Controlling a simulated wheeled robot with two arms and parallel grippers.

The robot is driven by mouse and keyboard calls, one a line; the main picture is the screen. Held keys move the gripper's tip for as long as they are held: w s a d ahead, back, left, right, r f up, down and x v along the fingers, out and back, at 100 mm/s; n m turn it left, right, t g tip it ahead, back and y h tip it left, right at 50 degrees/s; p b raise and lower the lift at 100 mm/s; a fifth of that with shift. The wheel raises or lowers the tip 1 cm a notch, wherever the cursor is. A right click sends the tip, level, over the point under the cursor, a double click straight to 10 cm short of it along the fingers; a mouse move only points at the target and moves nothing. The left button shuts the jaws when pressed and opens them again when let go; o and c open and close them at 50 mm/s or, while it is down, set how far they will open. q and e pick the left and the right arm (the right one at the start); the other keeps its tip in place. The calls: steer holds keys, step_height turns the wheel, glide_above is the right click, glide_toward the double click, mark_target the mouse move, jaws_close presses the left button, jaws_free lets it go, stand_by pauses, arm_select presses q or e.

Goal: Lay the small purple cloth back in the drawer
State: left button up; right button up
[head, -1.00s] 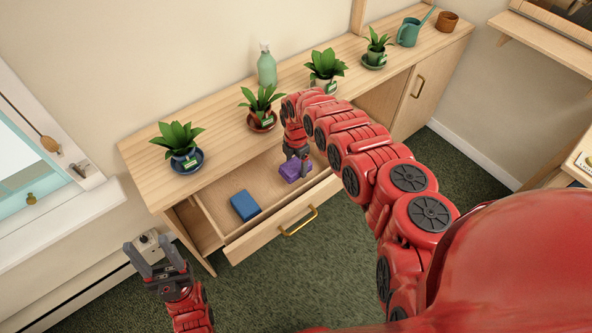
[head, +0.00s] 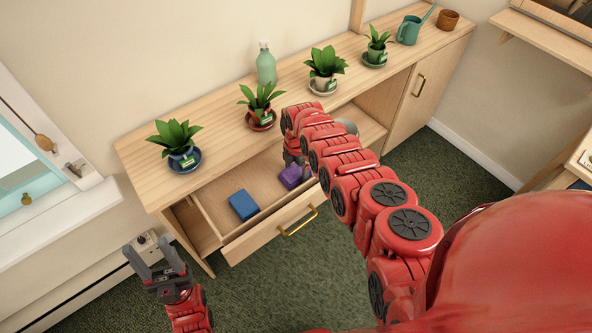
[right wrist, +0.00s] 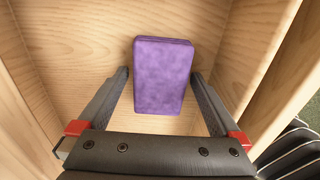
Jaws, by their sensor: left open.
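The small purple cloth (head: 291,177) is a folded block lying inside the open drawer (head: 268,236), toward its right end. In the right wrist view the cloth (right wrist: 162,78) lies flat on the drawer's wooden bottom. My right gripper (right wrist: 160,74) is over it with a finger on each side; the fingers are spread wider than the cloth, with a clear gap at the left and a narrow one at the right. In the head view the right arm partly hides this gripper. My left gripper (head: 149,244) is open and empty, left of the drawer.
A folded blue cloth (head: 243,205) lies in the drawer, left of the purple one. Several potted plants, a green bottle (head: 265,64), a watering can (head: 409,32) and a brown pot (head: 448,20) stand on the cabinet top (head: 220,112). The drawer walls closely surround my right gripper.

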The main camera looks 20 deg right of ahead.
mark_target(297, 170)
step_height(297, 170, up, 4)
steer(key=p, duration=0.2)
steer(key=shift+w+d+r+p, duration=0.1)
steer(key=shift+p, duration=0.25)
steer(key=shift+r, duration=0.35)
step_height(297, 170, up, 7)
steer(key=shift+b, duration=0.45)
steer(key=shift+r, duration=0.1)
